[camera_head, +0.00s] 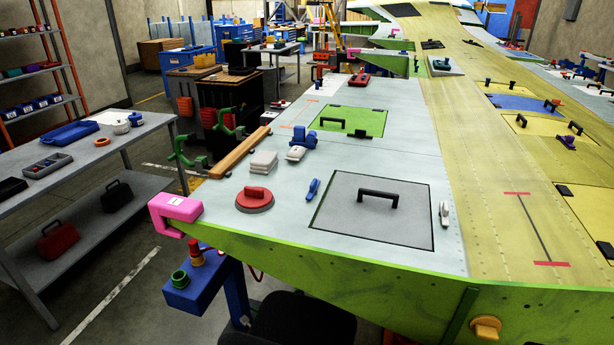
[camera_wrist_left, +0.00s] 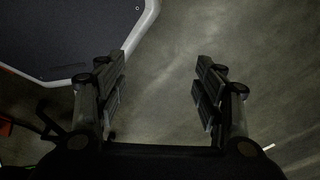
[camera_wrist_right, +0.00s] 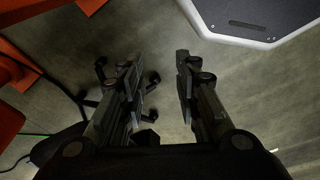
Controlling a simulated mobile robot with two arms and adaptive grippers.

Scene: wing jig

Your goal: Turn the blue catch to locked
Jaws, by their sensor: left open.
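A small blue catch (camera_head: 313,188) lies on the pale wing skin, just left of the grey hatch panel (camera_head: 340,228) with a black handle (camera_head: 379,196). It is tilted, with its upper end to the right. Its exact setting is too small to tell. A small white catch (camera_head: 445,213) sits at the panel's right edge. My left gripper (camera_wrist_left: 160,90) is open and empty over bare floor in the left wrist view. My right gripper (camera_wrist_right: 160,80) is open and empty over the floor in the right wrist view. Neither gripper shows in the head view.
A red round suction cup (camera_head: 255,199), folded cloths (camera_head: 263,163) and a blue tool (camera_head: 304,140) lie on the wing left of and behind the catch. A pink clamp (camera_head: 176,212) grips the wing's left corner. Bare skin surrounds the catch.

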